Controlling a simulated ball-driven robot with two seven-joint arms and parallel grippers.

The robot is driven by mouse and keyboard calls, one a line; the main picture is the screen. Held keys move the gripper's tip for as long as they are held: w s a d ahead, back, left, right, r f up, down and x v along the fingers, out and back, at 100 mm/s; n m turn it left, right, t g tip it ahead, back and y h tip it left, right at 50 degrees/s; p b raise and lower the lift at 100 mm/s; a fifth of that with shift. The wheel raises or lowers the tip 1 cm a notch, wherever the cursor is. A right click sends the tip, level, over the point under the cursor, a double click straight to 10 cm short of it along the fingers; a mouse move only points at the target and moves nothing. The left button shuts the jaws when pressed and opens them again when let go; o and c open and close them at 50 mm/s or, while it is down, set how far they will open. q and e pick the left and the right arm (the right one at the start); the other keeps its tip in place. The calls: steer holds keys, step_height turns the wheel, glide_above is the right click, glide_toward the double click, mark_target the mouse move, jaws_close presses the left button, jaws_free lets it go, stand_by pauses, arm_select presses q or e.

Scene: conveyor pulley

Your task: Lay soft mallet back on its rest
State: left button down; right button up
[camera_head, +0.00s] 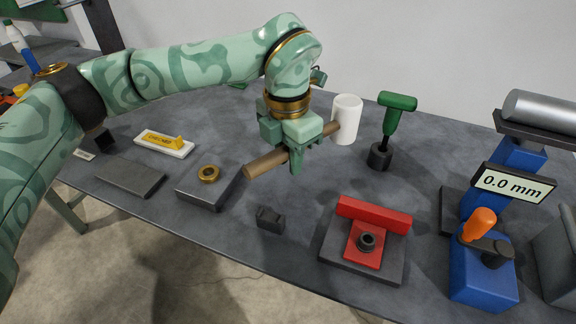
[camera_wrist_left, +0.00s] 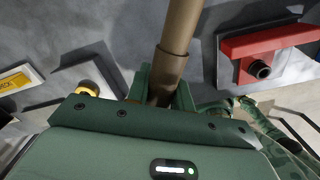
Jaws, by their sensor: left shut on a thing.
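The soft mallet has a white cylindrical head (camera_head: 347,118) and a brown wooden handle (camera_head: 265,163). My left gripper (camera_head: 296,150) is shut on the handle and holds the mallet above the table, with the head to the right and the handle end toward the lower left. In the left wrist view the handle (camera_wrist_left: 176,40) runs up from between the fingers; the white head is not visible there. A small dark notched block (camera_head: 270,218) stands on the table below the handle; I cannot tell whether it is part of the mallet's rest.
A red fixture (camera_head: 373,215) on a grey plate stands front right. A green-handled tool (camera_head: 395,110) stands upright in a black holder behind it. A brass ring (camera_head: 208,174) sits on a grey block.

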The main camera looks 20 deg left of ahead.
arm_select(q)
steer(key=n, duration=0.2)
steer(key=shift+s+n, duration=0.2)
steer(key=shift+n, duration=0.1)
steer(key=shift+a+n, duration=0.1)
steer(key=shift+n, duration=0.6)
steer(key=shift+a+f+n, duration=0.1)
steer(key=shift+a+n, duration=0.05)
steer(key=shift+n, duration=0.45)
steer(key=shift+w, duration=0.1)
steer(key=shift+n, duration=0.3)
arm_select(e)
steer(key=shift+d, duration=0.1)
